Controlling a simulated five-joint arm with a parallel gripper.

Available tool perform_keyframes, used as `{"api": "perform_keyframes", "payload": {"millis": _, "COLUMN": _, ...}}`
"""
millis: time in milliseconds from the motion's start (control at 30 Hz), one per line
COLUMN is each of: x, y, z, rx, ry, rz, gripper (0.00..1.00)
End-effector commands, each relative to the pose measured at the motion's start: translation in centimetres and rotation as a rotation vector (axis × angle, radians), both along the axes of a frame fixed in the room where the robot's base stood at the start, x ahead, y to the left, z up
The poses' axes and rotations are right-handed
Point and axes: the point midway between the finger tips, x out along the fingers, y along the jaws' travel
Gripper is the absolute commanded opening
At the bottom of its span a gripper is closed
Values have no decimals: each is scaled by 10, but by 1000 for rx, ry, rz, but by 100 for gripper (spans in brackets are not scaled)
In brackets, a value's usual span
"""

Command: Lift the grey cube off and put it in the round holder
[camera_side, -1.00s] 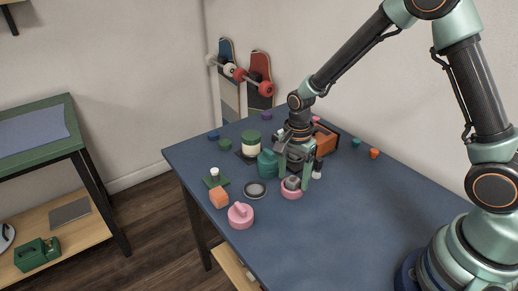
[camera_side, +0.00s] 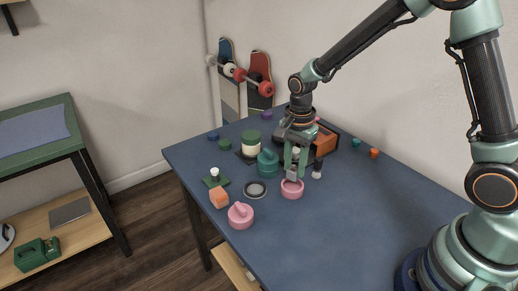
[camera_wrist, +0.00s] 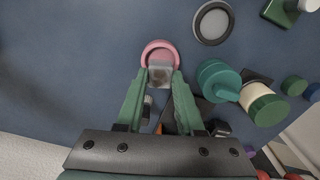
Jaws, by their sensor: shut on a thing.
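The grey cube (camera_side: 292,173) is between the fingers of my gripper (camera_side: 294,168), which is shut on it. It is just above the round pink holder (camera_side: 292,191) in the side view. In the wrist view the cube (camera_wrist: 161,74) sits between the fingertips (camera_wrist: 160,80) and covers part of the pink holder's rim (camera_wrist: 158,46). A flat dark ring with a light middle (camera_side: 255,190) lies on the table to the left of the pink holder, and it also shows in the wrist view (camera_wrist: 212,23).
A teal round piece (camera_side: 267,164) stands close behind on the left.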

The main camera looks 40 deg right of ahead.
Motion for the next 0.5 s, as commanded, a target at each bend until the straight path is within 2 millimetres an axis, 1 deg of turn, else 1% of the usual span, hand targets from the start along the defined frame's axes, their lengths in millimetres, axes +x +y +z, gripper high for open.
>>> {"api": "perform_keyframes", "payload": {"millis": 33, "x": 2, "y": 0, "z": 15, "rx": 1, "ry": -9, "rz": 0, "gripper": 0}}
{"api": "perform_keyframes", "payload": {"millis": 100, "x": 2, "y": 0, "z": 36, "rx": 1, "ry": -11, "rz": 0, "gripper": 0}}
{"api": "perform_keyframes", "payload": {"millis": 300, "x": 2, "y": 0, "z": 92, "rx": 1, "ry": -10, "rz": 0, "gripper": 0}}
{"api": "perform_keyframes", "payload": {"millis": 400, "x": 1, "y": 0, "z": 116, "rx": 1, "ry": -8, "rz": 0, "gripper": 0}}
{"api": "perform_keyframes", "payload": {"millis": 500, "x": 1, "y": 0, "z": 135, "rx": 0, "ry": -6, "rz": 0, "gripper": 0}}
